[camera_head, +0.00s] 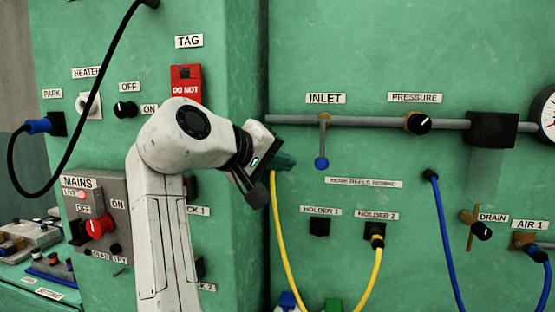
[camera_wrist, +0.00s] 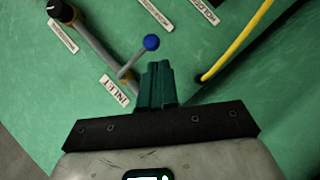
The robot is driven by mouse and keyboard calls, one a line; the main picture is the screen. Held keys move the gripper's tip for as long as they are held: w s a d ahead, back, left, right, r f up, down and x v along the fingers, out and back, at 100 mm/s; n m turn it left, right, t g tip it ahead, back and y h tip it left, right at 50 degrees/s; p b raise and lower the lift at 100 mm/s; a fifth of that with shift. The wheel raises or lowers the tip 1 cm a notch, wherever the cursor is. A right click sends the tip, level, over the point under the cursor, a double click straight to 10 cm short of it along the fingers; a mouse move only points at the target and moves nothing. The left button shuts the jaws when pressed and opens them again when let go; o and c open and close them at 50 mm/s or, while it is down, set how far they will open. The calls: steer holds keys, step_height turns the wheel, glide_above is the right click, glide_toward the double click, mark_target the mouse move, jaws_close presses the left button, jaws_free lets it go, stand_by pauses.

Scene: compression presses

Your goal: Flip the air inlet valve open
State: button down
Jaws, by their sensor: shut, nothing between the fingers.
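The air inlet valve is a short lever (camera_head: 323,142) with a blue ball end, under the INLET label on the grey pipe (camera_head: 365,121). In the head view it hangs straight down, square to the pipe. In the wrist view the blue ball (camera_wrist: 151,42) is just beyond my fingertips. My gripper (camera_head: 288,161) is left of the lever at about the height of the ball, apart from it in the head view. Its teal fingers (camera_wrist: 157,66) are shut together and empty. My wrist hides part of the panel's left edge.
A yellow hose (camera_head: 283,255) hangs just below my gripper and runs to HOLDER 2 (camera_head: 375,231). The PRESSURE knob (camera_head: 418,123) sits further right on the pipe. A blue hose (camera_head: 440,220) hangs right of the lever. The panel around the lever is clear.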

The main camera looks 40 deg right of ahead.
steer(key=shift+w+a+r, duration=0.3)
steer(key=shift+r, duration=0.35)
steer(key=shift+w+a+r, duration=0.25)
steer(key=shift+r, duration=0.35)
steer(key=p, duration=0.2)
glide_toward(322, 145)
steer(key=w+d+f, duration=0.3)
steer(key=d+f, duration=0.2)
steer(key=shift+d+f, duration=0.15)
steer(key=shift+f, duration=0.1)
steer(key=shift+s+d, duration=0.1)
